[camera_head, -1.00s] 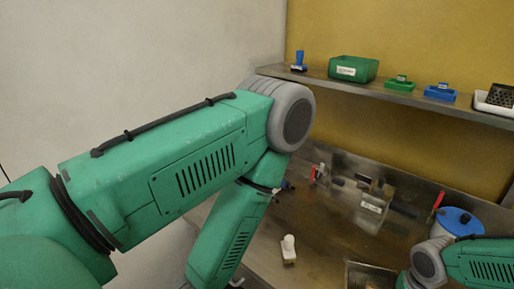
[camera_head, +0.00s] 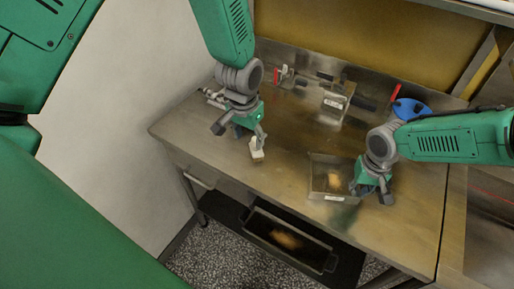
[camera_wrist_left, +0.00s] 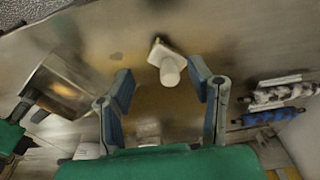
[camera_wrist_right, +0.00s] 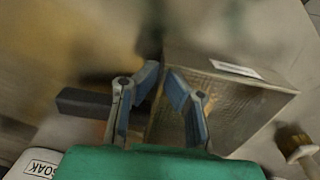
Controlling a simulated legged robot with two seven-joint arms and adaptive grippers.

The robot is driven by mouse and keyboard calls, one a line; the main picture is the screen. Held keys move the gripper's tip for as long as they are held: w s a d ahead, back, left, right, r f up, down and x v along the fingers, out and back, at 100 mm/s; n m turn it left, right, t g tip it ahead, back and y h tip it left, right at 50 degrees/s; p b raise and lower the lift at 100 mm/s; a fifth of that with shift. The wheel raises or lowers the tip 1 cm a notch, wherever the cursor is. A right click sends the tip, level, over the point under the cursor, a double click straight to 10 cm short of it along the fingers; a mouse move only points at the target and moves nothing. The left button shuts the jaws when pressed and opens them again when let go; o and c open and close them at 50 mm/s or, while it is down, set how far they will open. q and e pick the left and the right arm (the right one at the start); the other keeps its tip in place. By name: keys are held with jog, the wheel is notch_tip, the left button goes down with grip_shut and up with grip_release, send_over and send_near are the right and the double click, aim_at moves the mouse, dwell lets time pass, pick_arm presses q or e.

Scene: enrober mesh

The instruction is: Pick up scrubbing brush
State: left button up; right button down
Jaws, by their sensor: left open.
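A small white block with a rounded white knob, which looks like the scrubbing brush (camera_head: 258,151), stands on the steel worktable near its front left. My left gripper (camera_head: 240,135) is open just above and beside it, with its fingers pointing down. In the left wrist view the white brush (camera_wrist_left: 167,62) shows just beyond the gap between the open fingertips (camera_wrist_left: 163,78); it is not held. My right gripper (camera_head: 371,196) is over the right edge of a steel tray.
The steel tray (camera_head: 325,193) sits at the table's front. A metal container (camera_head: 334,103), a red-handled tool (camera_head: 285,73) and a blue-lidded tub (camera_head: 410,108) stand at the back. A dark bin (camera_head: 290,240) is below the table. In the right wrist view, a brown-bristled brush (camera_wrist_right: 294,143) lies right.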

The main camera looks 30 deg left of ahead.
pick_arm(q)
jog(key=w+r, duration=0.4)
jog(key=r, duration=0.1)
jog(key=f, duration=0.5)
jog(key=shift+w+a+f, duration=0.25)
jog(key=shift+w+f, duration=0.1)
notch_tip(320, 180, down, 5)
jog(key=shift+s+a+r, duration=0.1)
jog(key=shift+f, duration=0.4)
grip_shut()
